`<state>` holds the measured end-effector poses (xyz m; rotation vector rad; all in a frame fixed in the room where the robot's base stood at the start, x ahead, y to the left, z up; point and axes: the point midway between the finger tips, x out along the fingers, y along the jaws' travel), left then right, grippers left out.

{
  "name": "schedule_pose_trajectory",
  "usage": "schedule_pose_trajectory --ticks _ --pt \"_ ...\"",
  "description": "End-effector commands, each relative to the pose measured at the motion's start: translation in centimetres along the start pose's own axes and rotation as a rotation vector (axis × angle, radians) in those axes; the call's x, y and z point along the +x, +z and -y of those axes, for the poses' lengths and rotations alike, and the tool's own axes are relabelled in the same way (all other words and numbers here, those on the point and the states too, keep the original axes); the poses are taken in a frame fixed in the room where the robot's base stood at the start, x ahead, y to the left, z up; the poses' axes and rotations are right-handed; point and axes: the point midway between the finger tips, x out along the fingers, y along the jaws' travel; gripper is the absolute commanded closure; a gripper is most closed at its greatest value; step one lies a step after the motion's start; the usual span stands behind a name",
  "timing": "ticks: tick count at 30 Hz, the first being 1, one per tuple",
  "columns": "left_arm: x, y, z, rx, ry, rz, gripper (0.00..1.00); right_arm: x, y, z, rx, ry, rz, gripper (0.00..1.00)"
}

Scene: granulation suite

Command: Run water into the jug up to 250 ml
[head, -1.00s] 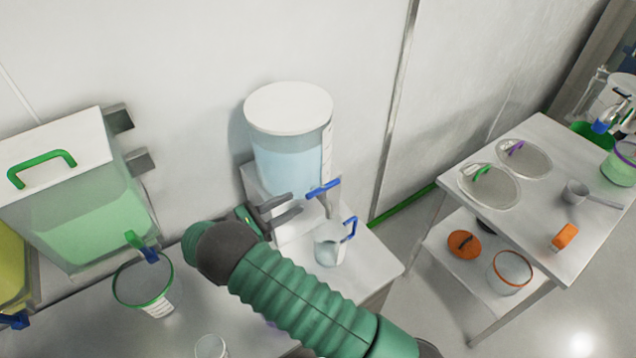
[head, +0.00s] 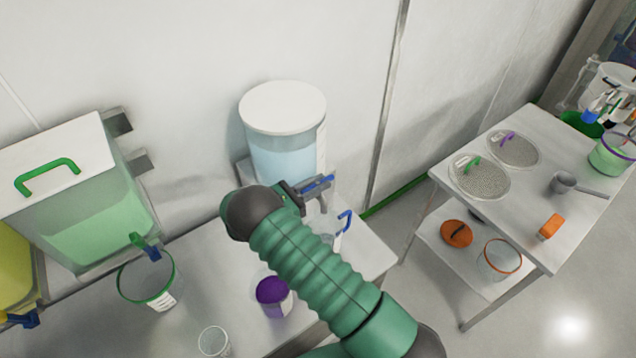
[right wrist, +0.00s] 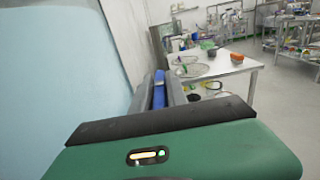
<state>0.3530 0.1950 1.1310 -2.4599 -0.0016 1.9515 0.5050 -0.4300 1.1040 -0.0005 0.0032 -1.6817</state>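The clear jug (head: 327,239) with a blue handle (head: 345,221) stands on the bench below the tap, largely hidden behind my right arm. Its water level cannot be read. The water tank (head: 284,152) is a clear cylinder with a white lid, holding pale blue water. Its blue tap lever (head: 317,184) lies between the fingers of my right gripper (head: 318,185). The lever also shows between the fingers in the right wrist view (right wrist: 159,92). I cannot tell whether the fingers press on it. No stream of water is visible. My left gripper is not in view.
A green-rimmed container (head: 147,284), a clear cup (head: 213,341) and a purple-topped container (head: 272,292) stand on the bench. A tank of green contents (head: 100,235) is at the left. A white side table (head: 525,210) with sieves and a scoop is at the right.

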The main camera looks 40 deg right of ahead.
Motion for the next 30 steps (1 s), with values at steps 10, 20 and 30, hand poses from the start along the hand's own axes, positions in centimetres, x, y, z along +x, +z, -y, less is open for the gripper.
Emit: schedule_pose_trajectory --ticks 10,20,30 --pt "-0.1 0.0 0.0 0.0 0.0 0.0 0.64 -0.1 0.1 -0.2 0.002 0.011 0.001 1.0" --pt "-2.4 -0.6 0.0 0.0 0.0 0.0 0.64 -0.3 0.5 -0.2 -0.005 0.321 0.005 1.0" --pt "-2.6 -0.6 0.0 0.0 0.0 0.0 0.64 -0.1 0.2 -0.3 0.005 0.43 0.001 1.0"
